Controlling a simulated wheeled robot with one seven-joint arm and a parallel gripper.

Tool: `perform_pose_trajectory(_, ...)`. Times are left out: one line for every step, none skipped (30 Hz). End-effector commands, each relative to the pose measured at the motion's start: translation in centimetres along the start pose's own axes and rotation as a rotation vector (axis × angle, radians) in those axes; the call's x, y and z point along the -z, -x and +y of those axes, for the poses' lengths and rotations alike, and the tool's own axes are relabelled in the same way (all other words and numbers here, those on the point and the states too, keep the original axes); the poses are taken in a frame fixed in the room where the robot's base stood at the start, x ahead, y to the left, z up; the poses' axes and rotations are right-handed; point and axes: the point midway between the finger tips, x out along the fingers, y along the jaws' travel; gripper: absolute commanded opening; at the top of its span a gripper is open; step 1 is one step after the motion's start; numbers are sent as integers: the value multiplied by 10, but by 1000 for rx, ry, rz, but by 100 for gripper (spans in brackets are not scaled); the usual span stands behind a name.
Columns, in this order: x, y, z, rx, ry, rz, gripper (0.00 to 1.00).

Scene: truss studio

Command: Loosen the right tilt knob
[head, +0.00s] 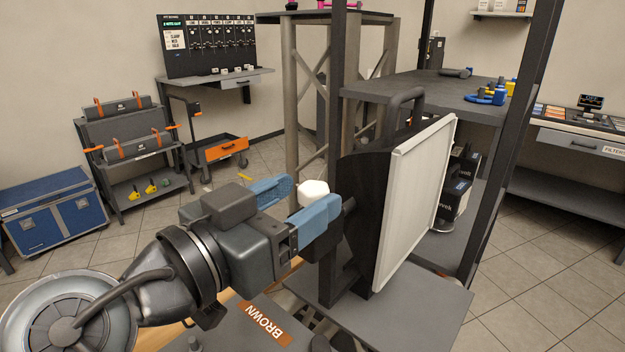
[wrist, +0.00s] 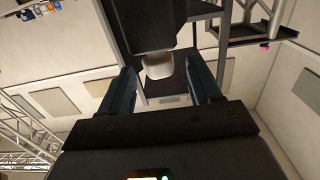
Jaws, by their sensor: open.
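A black studio light with a white panel (head: 415,195) stands on a grey platform, its panel facing right. A white tilt knob (head: 313,190) is on the side of the light facing my arm. My gripper (head: 295,196) has its blue fingers apart, with the knob showing between and just beyond them in the head view. In the wrist view the knob (wrist: 159,66) sits on the black housing (wrist: 145,25), between the tips of my gripper (wrist: 160,80). I cannot tell whether a finger touches it. The near finger partly hides the knob's lower part in the head view.
The light's black handle (head: 402,100) rises above its housing. A dark upright post (head: 510,130) and a shelf (head: 440,85) stand behind it. A grey surface with a BROWN label (head: 265,322) lies below my arm. Open floor is at the left, before a blue chest (head: 52,213).

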Motion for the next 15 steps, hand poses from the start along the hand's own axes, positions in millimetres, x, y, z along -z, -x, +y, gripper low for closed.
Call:
perform_pose_trajectory(2, -8, 1, -4, 1, -1, 63)
perform_pose_trajectory(2, -12, 1, -4, 1, -1, 63)
perform_pose_trajectory(2, -17, 0, -3, 0, 0, 63)
perform_pose_trajectory(1, -20, 0, -2, 0, -1, 63)
perform_pose_trajectory(1, -22, 0, -2, 0, -1, 63)
perform_pose_trajectory(1, -25, 0, -2, 0, -1, 63)
perform_pose_trajectory(1, -27, 0, -1, 0, -1, 63)
perform_pose_trajectory(1, -29, 0, -1, 0, 0, 63)
perform_pose_trajectory(0, -30, 0, -1, 0, 0, 63)
perform_pose_trajectory(0, -31, 0, -1, 0, 0, 63)
perform_pose_trajectory(0, -31, 0, 0, 0, 0, 63)
perform_pose_trajectory(0, -32, 0, 0, 0, 0, 63)
perform_pose_trajectory(0, -32, 0, 0, 0, 0, 63)
perform_pose_trajectory(0, -32, 0, 0, 0, 0, 63)
perform_pose_trajectory(0, -31, 0, 0, 0, -1, 63)
